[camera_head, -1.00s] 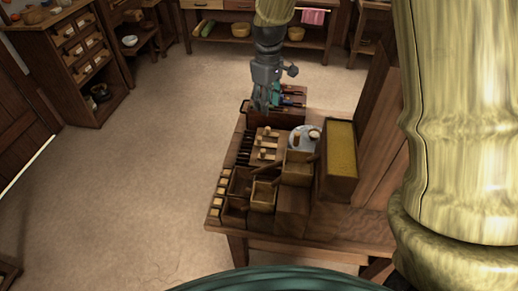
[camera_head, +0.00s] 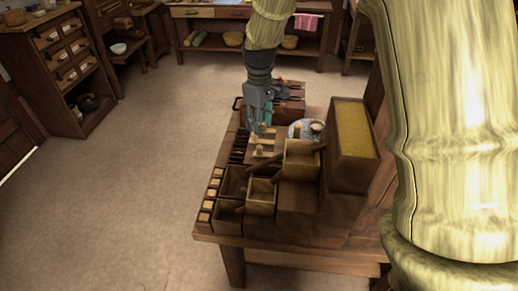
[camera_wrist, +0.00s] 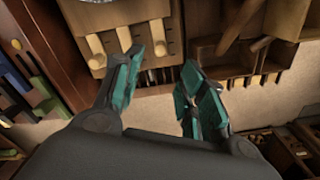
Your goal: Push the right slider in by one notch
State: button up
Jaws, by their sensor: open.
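The slider board (camera_wrist: 145,13) is a wooden block with three pale pegs side by side in the wrist view: a left peg (camera_wrist: 96,50), a middle peg (camera_wrist: 125,39) and a right peg (camera_wrist: 158,37). The board also shows in the head view (camera_head: 251,158), partly hidden by my gripper (camera_head: 259,128), which is over its far part. In the wrist view my gripper (camera_wrist: 163,68) is open and empty. The right finger is off to the right.
Wooden boxes (camera_head: 232,181) stand stepped on the near table. A tall block with a yellow top (camera_head: 356,125) stands to the right. A plate (camera_head: 301,129) is beside the board. A tool box (camera_head: 290,105) lies behind. The floor at left is clear.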

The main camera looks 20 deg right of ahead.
aim_at(259, 146)
notch_tip(259, 146, down, 10)
jog(key=shift+f+b, duration=0.15)
jog(key=shift+b, duration=0.25)
grip_shut()
